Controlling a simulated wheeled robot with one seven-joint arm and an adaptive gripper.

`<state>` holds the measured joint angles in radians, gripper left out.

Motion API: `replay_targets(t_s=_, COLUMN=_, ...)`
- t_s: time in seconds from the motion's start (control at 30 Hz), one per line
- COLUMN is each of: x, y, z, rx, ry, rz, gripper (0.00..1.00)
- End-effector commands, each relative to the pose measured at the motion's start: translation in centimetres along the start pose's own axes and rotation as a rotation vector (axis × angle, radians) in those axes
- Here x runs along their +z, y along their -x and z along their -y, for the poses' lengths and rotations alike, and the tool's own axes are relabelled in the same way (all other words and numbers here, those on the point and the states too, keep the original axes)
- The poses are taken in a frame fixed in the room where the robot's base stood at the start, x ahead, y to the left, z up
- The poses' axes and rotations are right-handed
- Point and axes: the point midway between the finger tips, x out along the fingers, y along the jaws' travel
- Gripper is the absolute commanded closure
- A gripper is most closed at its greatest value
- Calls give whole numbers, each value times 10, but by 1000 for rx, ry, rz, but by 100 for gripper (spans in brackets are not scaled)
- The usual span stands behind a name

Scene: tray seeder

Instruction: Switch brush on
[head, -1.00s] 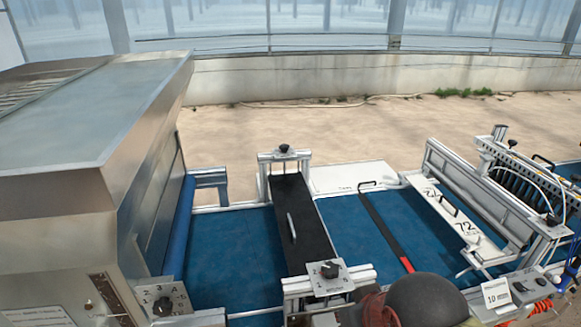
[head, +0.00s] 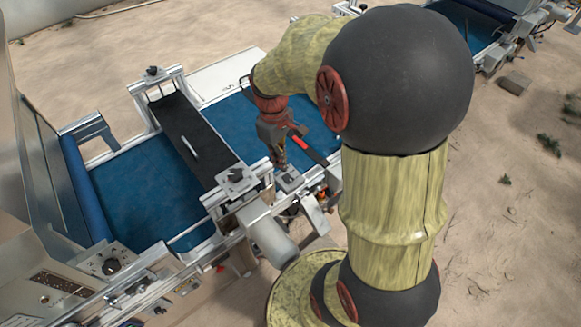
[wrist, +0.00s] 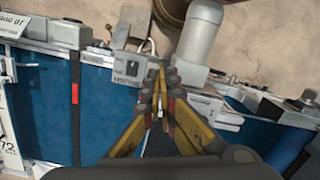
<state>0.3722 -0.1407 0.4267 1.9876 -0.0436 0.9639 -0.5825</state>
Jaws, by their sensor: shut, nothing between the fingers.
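My gripper (head: 280,164) is shut and empty, pointing down just over a small grey switch box (head: 289,181) at the near edge of the blue belt. In the wrist view, my gripper's yellow fingertips (wrist: 162,72) are together, just right of a light panel (wrist: 122,72) with a small black switch (wrist: 132,68). Whether they touch it, and the switch's position, I cannot tell. The long black cover (head: 190,135) with a pale handle, likely the brush unit, spans the belt to the left. Its knob plate (head: 236,180) sits at the near end.
A grey motor cylinder (head: 270,238) juts out beside the switch box and shows close right of the fingers in the wrist view (wrist: 203,35). A dial panel (head: 108,264) is at lower left.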

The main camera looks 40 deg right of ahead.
Motion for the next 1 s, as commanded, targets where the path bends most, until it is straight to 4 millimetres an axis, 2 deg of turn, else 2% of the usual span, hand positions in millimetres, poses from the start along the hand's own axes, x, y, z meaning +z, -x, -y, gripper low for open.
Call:
replay_targets(t_s=0.03, x=-3, y=-2, z=-13, rx=-20, ry=81, rz=29, gripper=100)
replay_targets(t_s=0.1, x=-7, y=-11, z=-27, rx=-42, ry=217, rz=55, gripper=100)
replay_targets(t_s=0.3, x=-24, y=-30, z=-54, rx=-86, ry=630, rz=83, gripper=100)
replay_targets(t_s=0.47, x=-38, y=-20, z=-68, rx=-76, ry=950, rz=70, gripper=100)
replay_targets(t_s=0.6, x=-37, y=-17, z=-69, rx=-88, ry=1151, rz=69, gripper=100)
replay_targets(t_s=0.83, x=-36, y=-19, z=-68, rx=-97, ry=1277, rz=65, gripper=100)
replay_targets(t_s=1.0, x=-33, y=-37, z=-67, rx=-100, ry=1278, rz=66, gripper=100)
